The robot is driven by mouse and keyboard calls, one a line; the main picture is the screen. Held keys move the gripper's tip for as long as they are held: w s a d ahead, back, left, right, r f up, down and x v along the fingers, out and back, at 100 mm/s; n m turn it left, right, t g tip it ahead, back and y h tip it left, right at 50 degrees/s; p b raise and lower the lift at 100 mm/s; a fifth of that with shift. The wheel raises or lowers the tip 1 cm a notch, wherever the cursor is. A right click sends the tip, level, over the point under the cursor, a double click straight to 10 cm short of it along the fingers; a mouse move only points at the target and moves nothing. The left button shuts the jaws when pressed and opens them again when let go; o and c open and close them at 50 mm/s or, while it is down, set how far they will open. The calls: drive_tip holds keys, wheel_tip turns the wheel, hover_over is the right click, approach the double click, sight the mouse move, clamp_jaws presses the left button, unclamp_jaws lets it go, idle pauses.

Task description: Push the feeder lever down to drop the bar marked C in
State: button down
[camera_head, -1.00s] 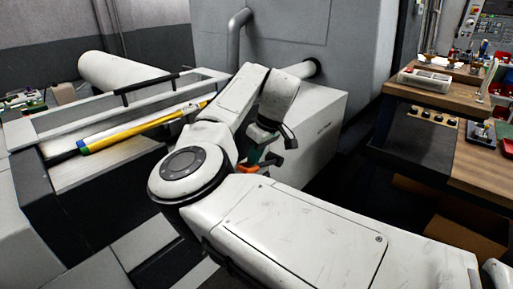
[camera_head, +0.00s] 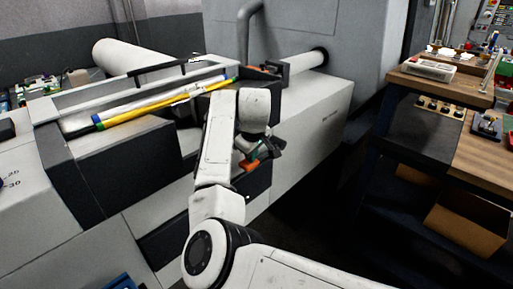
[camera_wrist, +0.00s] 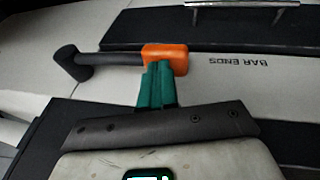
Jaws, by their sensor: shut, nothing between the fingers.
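The feeder lever is a dark rod with an orange grip (camera_wrist: 165,58). In the wrist view the rod runs left from the grip to a dark round end. The grip also shows in the head view (camera_head: 249,165), low on the front of the feeder. My gripper (camera_wrist: 157,72) has its green fingers shut together with nothing between them. The fingertips are right at the orange grip and overlap its lower edge in the wrist view; I cannot tell whether they touch. A yellow bar (camera_head: 155,109) with a blue end lies sloped in the feeder tray. No letter C is readable.
A panel lettered BAR ENDS (camera_wrist: 265,62) lies beside the lever, with a metal handle (camera_wrist: 240,4) beyond it. A wooden bench (camera_head: 485,150) with parts stands at the right. Dark open floor lies between the bench and the feeder.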

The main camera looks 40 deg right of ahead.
sight(249, 168)
drive_tip(key=f, duration=0.1)
drive_tip(key=f+h, duration=0.2)
drive_tip(key=shift+s+a+f, duration=0.2)
drive_tip(key=shift+a, duration=0.1)
drive_tip(key=shift+f+n+h+b, duration=0.3)
drive_tip(key=shift+f+h+b, duration=0.35)
drive_tip(key=shift+f+h, duration=0.6)
drive_tip(key=shift+f, duration=0.25)
drive_tip(key=shift+r, duration=0.1)
drive_tip(key=shift+r+p, duration=0.25)
drive_tip(key=shift+p, duration=0.15)
drive_tip(key=r+p, duration=0.1)
drive_tip(key=a+r+p, duration=0.1)
drive_tip(key=r+p, duration=0.1)
drive_tip(key=r, duration=0.1)
drive_tip(key=shift+a+r+p, duration=0.1)
drive_tip(key=shift+a+p, duration=0.15)
drive_tip(key=shift+p, duration=0.1)
drive_tip(key=b+v, duration=0.1)
drive_tip(key=v, duration=0.8)
drive_tip(key=shift+s+r+b, duration=0.15)
drive_tip(key=shift+r+b, duration=0.05)
drive_tip(key=shift+b, duration=0.1)
